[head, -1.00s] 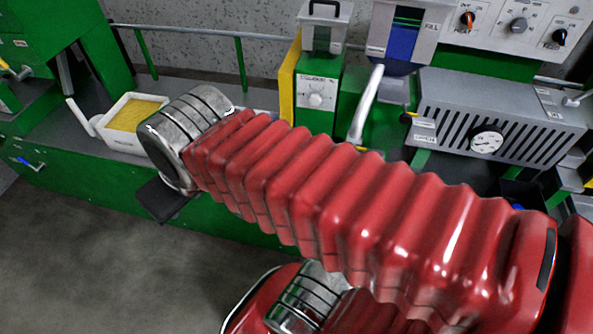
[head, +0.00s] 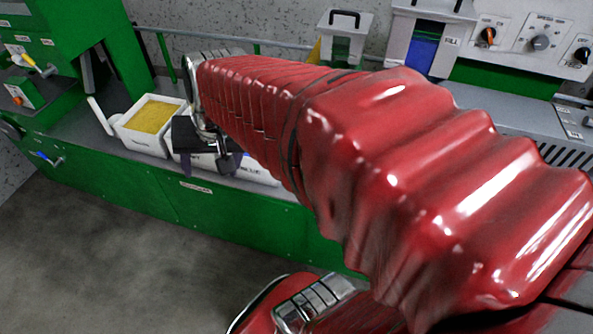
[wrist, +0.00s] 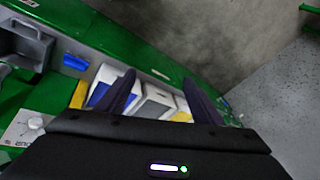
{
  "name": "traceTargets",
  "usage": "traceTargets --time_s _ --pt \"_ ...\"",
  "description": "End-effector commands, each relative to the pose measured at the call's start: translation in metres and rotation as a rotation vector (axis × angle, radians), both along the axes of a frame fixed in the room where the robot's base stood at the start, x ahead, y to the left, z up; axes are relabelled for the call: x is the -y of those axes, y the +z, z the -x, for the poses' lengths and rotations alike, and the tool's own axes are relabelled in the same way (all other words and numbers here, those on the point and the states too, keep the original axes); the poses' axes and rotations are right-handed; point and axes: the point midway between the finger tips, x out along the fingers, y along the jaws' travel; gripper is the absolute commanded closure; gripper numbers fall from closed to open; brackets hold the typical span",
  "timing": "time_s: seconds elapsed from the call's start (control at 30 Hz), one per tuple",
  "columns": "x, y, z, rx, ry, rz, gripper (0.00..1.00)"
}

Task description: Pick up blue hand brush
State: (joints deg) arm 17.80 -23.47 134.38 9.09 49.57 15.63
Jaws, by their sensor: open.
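I cannot make out the blue hand brush for certain in either view. My gripper (head: 208,165) is over the white boxes on the green bench, fingers pointing down, partly hidden by my red arm in the head view. In the wrist view the gripper (wrist: 158,77) has its two dark fingers spread apart, with nothing visible held between them. In the wrist view, blue shows inside a white box (wrist: 124,73) beside the left finger, too blurred to tell what it is. A small blue item (wrist: 75,62) lies at the grey machine's foot.
A white box with yellow granules (head: 142,142) stands left of my gripper, a white handle beside it. The green bench (head: 150,195) has a blue-handled valve (head: 46,158) at left. Grey floor (head: 100,260) in front is clear.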

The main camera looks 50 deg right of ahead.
Motion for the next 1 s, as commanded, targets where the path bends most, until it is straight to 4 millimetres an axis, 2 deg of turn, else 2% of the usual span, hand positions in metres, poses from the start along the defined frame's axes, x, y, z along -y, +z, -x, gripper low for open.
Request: traceTargets --time_s 0.03,0.23,0.53,0.77,1.0 --pt "0.012 -0.006 -0.006 -0.016 -0.068 -0.03 0.39" --pt "0.058 -0.026 -0.025 -0.054 -0.33 -0.144 0.39" --pt "0.136 -0.067 -0.04 -0.1 -0.731 -0.314 0.39" --pt "0.201 -0.106 -0.037 -0.127 -1.045 -0.446 0.39" --pt "0.269 -0.155 -0.019 -0.151 -1.376 -0.586 0.39"
